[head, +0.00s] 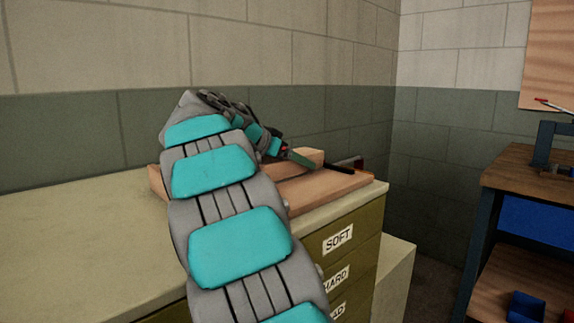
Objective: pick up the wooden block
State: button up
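Pale wooden pieces lie on top of the olive drawer cabinet, partly behind my arm. A small raised wooden block (311,155) stands at the back of a flat wooden board (328,186). I cannot tell whether block and board are separate pieces. My grey and teal arm reaches over the cabinet from the front. My gripper (303,160) is at the block, with a dark green finger-like part in front of its face. Its fingers are small and overlap the wood, so I cannot tell whether it is open, shut or touching the block.
The drawer cabinet (70,240) has clear top space on the left. Its front labels include "SOFT" (338,239). A block wall is close behind. A dark rod-like item (338,168) lies right of the block. A workbench (528,175) with blue bins stands at the right, across a gap.

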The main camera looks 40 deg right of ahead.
jog(key=c, duration=0.4)
jog(key=shift+o, duration=0.2)
jog(key=shift+r, duration=0.2)
